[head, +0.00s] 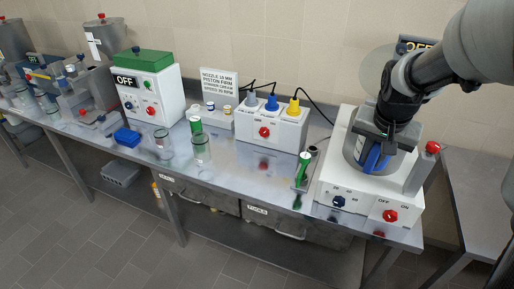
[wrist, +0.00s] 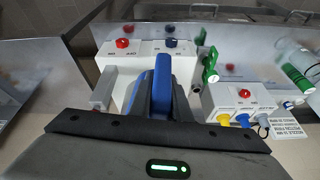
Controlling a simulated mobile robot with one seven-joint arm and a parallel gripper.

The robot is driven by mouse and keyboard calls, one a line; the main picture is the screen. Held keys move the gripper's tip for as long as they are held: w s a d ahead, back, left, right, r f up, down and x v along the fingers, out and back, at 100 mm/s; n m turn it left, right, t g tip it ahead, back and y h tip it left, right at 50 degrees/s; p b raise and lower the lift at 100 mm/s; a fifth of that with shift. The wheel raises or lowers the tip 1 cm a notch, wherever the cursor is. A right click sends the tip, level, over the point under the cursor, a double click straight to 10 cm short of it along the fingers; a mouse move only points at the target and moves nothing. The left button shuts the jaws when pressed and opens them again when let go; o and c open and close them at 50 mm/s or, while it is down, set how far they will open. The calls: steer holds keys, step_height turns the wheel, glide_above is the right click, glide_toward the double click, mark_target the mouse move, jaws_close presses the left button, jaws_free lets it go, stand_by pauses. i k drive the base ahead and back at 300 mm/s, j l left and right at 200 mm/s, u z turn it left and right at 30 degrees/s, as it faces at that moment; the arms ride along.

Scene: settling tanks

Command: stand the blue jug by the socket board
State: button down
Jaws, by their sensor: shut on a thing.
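The blue jug (head: 372,160) is at the right in the head view, over the white machine with knobs. Its blue part also fills the middle of the wrist view (wrist: 162,85). My gripper (head: 384,132) is shut on the jug from above and covers part of it. I cannot tell whether the jug's base touches the machine. The socket board (head: 270,128) is a white box with a red knob and grey, blue and yellow plugs, left of my gripper against the wall. It shows at the lower right in the wrist view (wrist: 240,100).
The white machine (head: 350,190) has blue and red knobs and a red-topped post (head: 420,168). A green-handled item (head: 303,170) stands between it and the socket board. Glass jars (head: 201,149) and a blue box (head: 127,137) stand left. Steel bench shows before the socket board.

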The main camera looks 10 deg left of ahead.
mark_target(245, 176)
steer(key=i+j, duration=0.15)
steer(key=j, duration=0.2)
steer(key=i+j+z, duration=0.1)
steer(key=j, duration=0.2)
steer(key=i+j, duration=0.15)
steer(key=j, duration=0.2)
steer(key=i+j+z, duration=0.1)
steer(key=j, duration=0.25)
